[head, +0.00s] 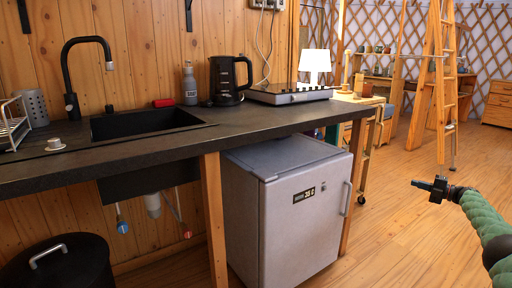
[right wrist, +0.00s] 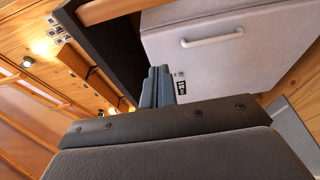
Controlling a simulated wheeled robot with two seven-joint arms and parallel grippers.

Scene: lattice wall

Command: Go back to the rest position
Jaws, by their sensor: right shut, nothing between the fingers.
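My right gripper (head: 426,186) is at the right of the head view, on an arm wrapped in green. It is shut and empty, held in the air over open wooden floor, to the right of the grey fridge (head: 298,210) and apart from it. In the right wrist view its closed fingers (right wrist: 157,86) point toward the fridge front (right wrist: 225,45). My left gripper is not in view.
A dark counter (head: 270,127) with a sink (head: 150,121), kettle (head: 228,80) and hob (head: 288,94) runs above the fridge. A wooden ladder (head: 440,75) stands at the back right. A black bin (head: 62,264) is at bottom left. The floor at right is clear.

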